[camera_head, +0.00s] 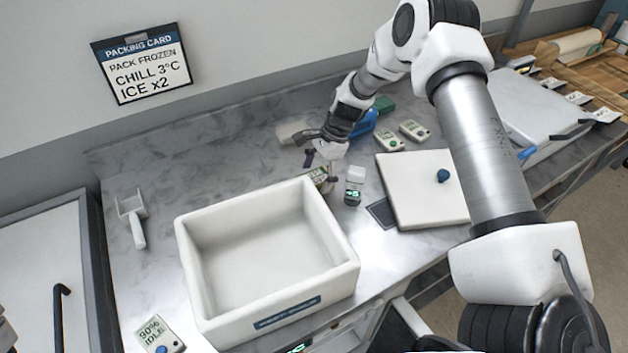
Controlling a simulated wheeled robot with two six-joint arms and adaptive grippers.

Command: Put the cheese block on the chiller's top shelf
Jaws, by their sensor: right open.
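My right gripper (320,166) reaches down over the middle of the counter, behind the white box. It is open, with small items close below its fingers, and I see nothing held. I cannot pick out the cheese block for certain. A pale block-like item (291,130) lies just behind the gripper, partly covered by it. The chiller's top shelf is not visible. A front with a green display (296,347) shows below the counter edge at the bottom, cut off by the frame. I cannot tell whether it is the chiller.
An open, empty white box (262,312) fills the front middle. Its loose white lid (415,180) with a blue knob lies to the right. A scoop (135,218), small display devices (160,335) and a blue item (364,124) stand around. The counter's left rear is clear.

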